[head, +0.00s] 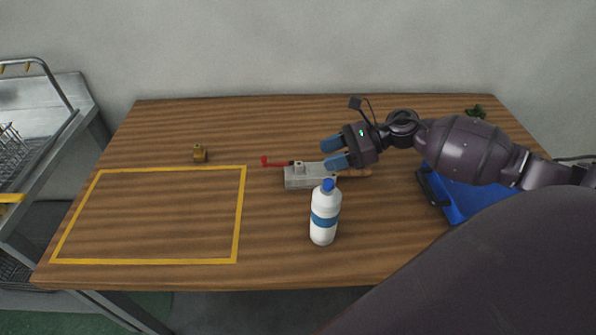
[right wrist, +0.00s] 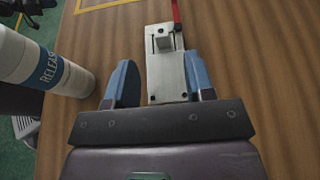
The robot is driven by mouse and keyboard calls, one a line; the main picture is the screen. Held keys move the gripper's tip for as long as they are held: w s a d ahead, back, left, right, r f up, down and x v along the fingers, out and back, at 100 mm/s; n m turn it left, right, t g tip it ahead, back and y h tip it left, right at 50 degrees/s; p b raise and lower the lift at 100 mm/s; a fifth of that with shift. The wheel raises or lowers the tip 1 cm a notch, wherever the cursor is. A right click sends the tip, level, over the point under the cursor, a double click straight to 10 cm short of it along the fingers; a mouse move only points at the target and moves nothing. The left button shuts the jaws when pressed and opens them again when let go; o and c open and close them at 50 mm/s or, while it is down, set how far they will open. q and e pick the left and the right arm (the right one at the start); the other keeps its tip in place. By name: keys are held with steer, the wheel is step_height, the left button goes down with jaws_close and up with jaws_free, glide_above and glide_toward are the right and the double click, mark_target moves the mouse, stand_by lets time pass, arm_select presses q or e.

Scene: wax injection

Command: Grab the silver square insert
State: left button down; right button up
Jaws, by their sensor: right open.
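The silver square insert (head: 299,167) is a small block standing on a flat grey metal plate (head: 313,180) near the middle of the table. In the right wrist view the insert (right wrist: 163,42) is near the far end of the plate (right wrist: 165,80), beyond my fingertips. My right gripper (head: 331,153) is open and empty, just right of the insert in the head view. In the right wrist view its blue fingers (right wrist: 161,80) are on either side of the plate's near part, with nothing held. My left gripper is not in the head view.
A white bottle with a blue cap (head: 324,215) stands close in front of the plate. A red handle (head: 273,162) extends left from the plate. A blue object (head: 468,198) lies right.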

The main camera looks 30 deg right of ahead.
mark_target(308, 170)
steer(key=shift+x, duration=2.8)
steer(key=shift+w, duration=0.1)
jaws_close()
